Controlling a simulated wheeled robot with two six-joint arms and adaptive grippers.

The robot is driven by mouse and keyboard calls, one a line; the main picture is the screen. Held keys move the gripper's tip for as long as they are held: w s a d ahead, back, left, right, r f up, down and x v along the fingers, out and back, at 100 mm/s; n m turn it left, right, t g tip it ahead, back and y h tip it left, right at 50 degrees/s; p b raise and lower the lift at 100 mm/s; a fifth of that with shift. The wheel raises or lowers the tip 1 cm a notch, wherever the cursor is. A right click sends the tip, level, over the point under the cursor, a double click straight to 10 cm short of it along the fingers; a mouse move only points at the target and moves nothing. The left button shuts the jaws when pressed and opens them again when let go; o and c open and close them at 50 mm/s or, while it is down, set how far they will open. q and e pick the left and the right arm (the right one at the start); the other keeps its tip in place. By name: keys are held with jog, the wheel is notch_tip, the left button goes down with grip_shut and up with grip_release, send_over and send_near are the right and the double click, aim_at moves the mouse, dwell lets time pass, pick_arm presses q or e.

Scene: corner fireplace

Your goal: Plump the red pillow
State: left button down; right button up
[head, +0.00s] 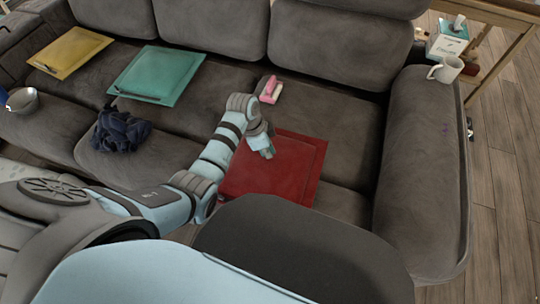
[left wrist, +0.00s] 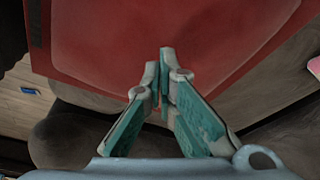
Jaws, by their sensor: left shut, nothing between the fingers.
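The red pillow (head: 285,174) lies flat on the seat at the right end of the sofa. My left gripper (head: 268,153) is over its upper left part, fingers pointing down. In the left wrist view the fingers (left wrist: 163,58) are together with nothing between them, and the red pillow (left wrist: 165,25) fills the upper part of the picture. I cannot tell whether the fingertips touch it. My arm hides part of the pillow's left side. My right gripper is not in view.
A yellow pillow (head: 70,52) and a green pillow (head: 157,75) lie on the grey sofa. Dark cloth (head: 120,130), a metal bowl (head: 22,100) and a pink-and-white object (head: 271,90) are also there. A white mug (head: 446,69) stands on the right armrest (head: 425,160).

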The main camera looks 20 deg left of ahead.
pick_arm(q)
jog(key=shift+d+r, duration=0.25)
jog(key=shift+r, duration=0.05)
jog(key=shift+f, duration=0.1)
jog(key=shift+f, duration=0.1)
jog(key=shift+f+b, duration=0.95)
jog(key=shift+f, duration=0.35)
jog(key=shift+r, duration=0.1)
